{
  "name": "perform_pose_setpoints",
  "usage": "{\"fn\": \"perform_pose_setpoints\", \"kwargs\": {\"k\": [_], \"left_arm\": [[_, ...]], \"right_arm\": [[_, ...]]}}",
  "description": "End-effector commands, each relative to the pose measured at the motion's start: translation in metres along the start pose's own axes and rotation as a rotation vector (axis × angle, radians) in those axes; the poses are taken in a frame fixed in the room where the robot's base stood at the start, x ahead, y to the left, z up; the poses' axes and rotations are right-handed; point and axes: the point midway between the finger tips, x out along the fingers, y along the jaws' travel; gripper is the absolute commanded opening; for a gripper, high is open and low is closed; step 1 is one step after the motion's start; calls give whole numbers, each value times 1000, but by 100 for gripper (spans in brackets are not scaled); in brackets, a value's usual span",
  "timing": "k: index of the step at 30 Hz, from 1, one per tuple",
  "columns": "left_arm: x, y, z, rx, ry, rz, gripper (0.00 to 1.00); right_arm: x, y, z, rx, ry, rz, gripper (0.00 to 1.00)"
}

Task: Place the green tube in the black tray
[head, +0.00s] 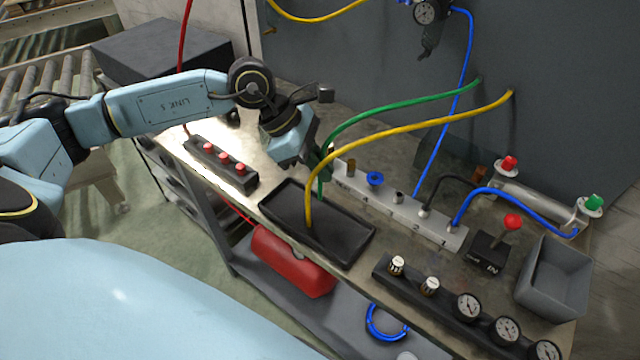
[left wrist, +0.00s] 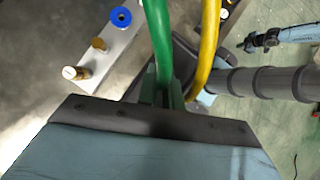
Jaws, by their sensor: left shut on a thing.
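The green tube (head: 400,106) arcs from the back wall down to my left gripper (head: 325,165). My left gripper is shut on the green tube, and the tube's lower end points down over the far side of the black tray (head: 345,240). The green tube (left wrist: 158,45) also runs into the jaws in the left wrist view; the fingertips are mostly hidden by the gripper body. The yellow tube (head: 420,124) hangs with its end in or just above the black tray. A light blue and black arm end, apparently my right gripper (left wrist: 250,43), shows small; its jaws are unclear.
A white port strip (head: 385,205) with a blue ring (head: 375,178) lies behind the tray. A black block with red buttons (head: 222,165) is to its left. Gauges (head: 468,306) and knobs stand front right. A grey bin (head: 553,280) is at the far right.

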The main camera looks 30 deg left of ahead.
Motion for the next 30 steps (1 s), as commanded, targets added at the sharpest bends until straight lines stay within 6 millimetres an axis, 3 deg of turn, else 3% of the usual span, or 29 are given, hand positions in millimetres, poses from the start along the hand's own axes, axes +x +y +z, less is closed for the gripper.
{"fn": "perform_pose_setpoints", "kwargs": {"k": [12, 23, 24, 27, 30], "left_arm": [[37, 0, -25, 0, 0, -1, 0], [42, 0, -28, 3, 0, 0, 0], [41, 0, -28, 2, 0, -1, 11], [40, 0, -27, 2, 0, -1, 24], [40, 0, -27, 2, 0, -1, 29]], "right_arm": [[-1, -1, 3, 0, -5, -2, 0], [3, -1, 4, 0, -6, -1, 0], [2, -1, 4, 0, -6, -1, 0], [2, 0, 4, 0, -6, -1, 0], [2, 0, 4, 0, -6, 0, 0]]}}
